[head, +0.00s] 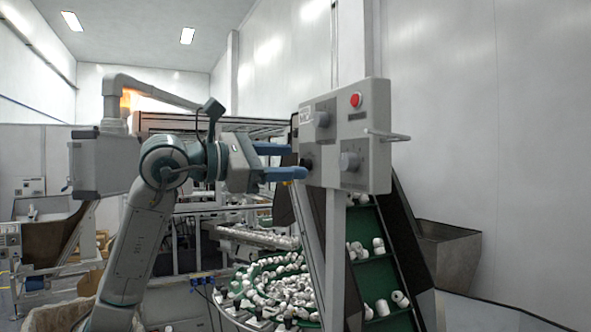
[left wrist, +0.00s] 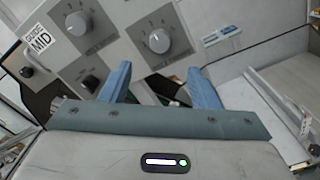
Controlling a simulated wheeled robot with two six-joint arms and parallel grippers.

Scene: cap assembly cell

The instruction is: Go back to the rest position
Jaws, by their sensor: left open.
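My left gripper (head: 296,161) is raised in front of a grey control box (head: 372,130) on a post. Its two blue fingers are apart, with nothing between them, and point towards the box. In the left wrist view the fingers (left wrist: 158,78) spread below a grey round knob (left wrist: 159,40); a second knob (left wrist: 76,22) is to its left. I cannot tell whether a finger touches the box. My right gripper is in neither view.
The box carries a red button (head: 355,100) and a protruding metal handle (head: 388,136). Below it are a round feeder bowl (head: 262,290) full of white caps and a green inclined conveyor (head: 375,275) with several caps. A grey hopper (head: 447,250) stands at the right.

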